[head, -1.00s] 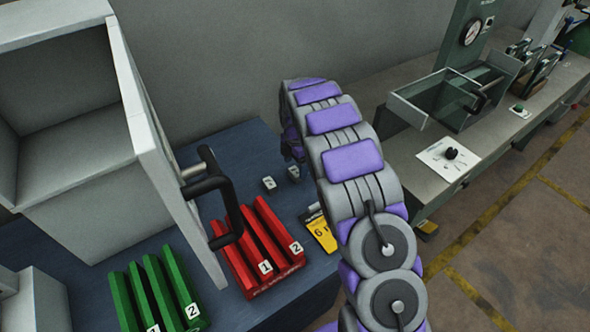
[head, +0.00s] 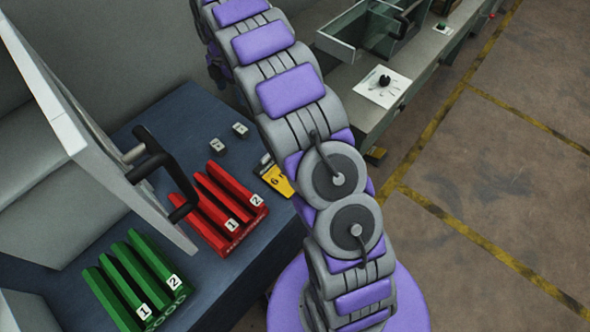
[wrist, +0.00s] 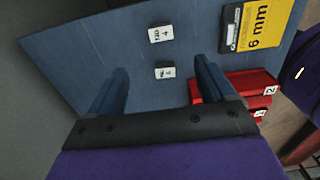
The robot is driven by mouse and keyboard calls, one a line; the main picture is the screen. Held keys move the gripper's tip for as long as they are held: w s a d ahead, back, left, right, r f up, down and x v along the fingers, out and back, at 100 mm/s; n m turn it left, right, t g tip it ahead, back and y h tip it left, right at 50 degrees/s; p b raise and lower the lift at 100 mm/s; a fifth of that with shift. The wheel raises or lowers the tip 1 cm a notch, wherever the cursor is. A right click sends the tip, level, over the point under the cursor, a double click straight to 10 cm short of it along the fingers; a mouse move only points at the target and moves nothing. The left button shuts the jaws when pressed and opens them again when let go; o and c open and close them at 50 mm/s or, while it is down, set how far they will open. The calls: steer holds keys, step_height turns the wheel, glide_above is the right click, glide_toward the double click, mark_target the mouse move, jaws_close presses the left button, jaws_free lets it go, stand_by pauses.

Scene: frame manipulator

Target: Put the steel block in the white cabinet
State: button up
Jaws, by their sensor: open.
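Two small grey blocks with white labelled faces lie on the blue tabletop (head: 125,228). In the head view they are a nearer block (head: 217,146) and a farther block (head: 240,130). The wrist view shows one block (wrist: 165,72) between the lines of my fingers and another (wrist: 161,34) beyond it. I cannot tell which is the steel block. My gripper (wrist: 161,68) is open with nothing held; its fingers are largely hidden in the head view. The white cabinet (head: 40,190) stands at the left, its door (head: 95,135) open, with a black handle (head: 160,170).
A red numbered rack (head: 222,215) and a green numbered rack (head: 135,285) stand near the table's front edge. A yellow 6 mm piece (head: 275,178) lies right of the blocks; it also shows in the wrist view (wrist: 268,22). A grey bench (head: 375,115) is behind my arm.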

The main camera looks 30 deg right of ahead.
steer(key=s+d+r+m, duration=0.1)
steer(key=s+r+m, duration=0.65)
steer(key=s, duration=0.35)
steer(key=s+a+r+m+g, duration=0.1)
steer(key=s+m, duration=1.3)
steer(key=s, duration=2.2)
steer(key=shift+s+r+g, duration=0.25)
steer(key=shift+s+g, duration=0.1)
steer(key=shift+g, duration=0.05)
steer(key=shift+s+a+f+m, duration=0.1)
steer(key=shift+s+m, duration=0.15)
steer(key=shift+m, duration=0.1)
steer(key=shift+c, duration=0.4)
steer(key=shift+s, duration=0.15)
steer(key=c, duration=0.3)
